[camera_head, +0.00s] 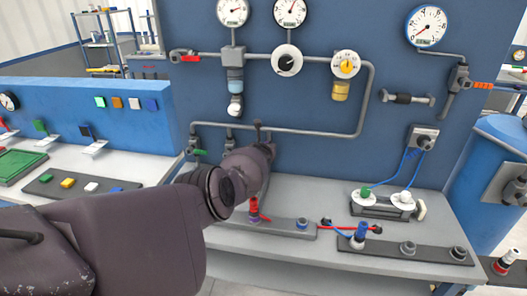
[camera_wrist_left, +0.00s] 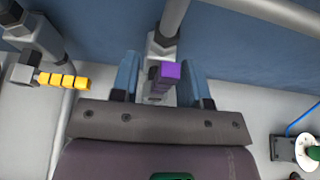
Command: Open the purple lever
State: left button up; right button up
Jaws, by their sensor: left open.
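The purple lever (camera_wrist_left: 171,71) shows in the left wrist view, end-on, on a grey valve (camera_wrist_left: 160,48) fixed to a pipe. My left gripper (camera_wrist_left: 158,80) is open, its two blue fingers on either side of the lever. I see gaps between the fingers and the lever, so it is not clamped. In the head view my left arm reaches to the low pipe on the blue panel and hides the purple lever and the fingers. My right gripper is not in view.
A yellow lever (camera_wrist_left: 63,81) on a neighbouring valve lies left of my gripper. A green lever (camera_head: 200,152) shows farther left in the head view. Pipes (camera_head: 290,129) run along the panel. Red (camera_head: 253,207) and blue (camera_head: 361,231) fittings stand on the bench below.

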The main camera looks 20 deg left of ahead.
pick_arm(q)
jog(key=shift+s+a+r+p, duration=0.25)
jog(key=shift+s+p, duration=0.05)
jog(key=shift+p, duration=0.15)
jog(key=p+v, duration=0.2)
jog(key=v, duration=0.8)
jog(key=shift+d+f, duration=0.15)
jog(key=shift+d, duration=0.25)
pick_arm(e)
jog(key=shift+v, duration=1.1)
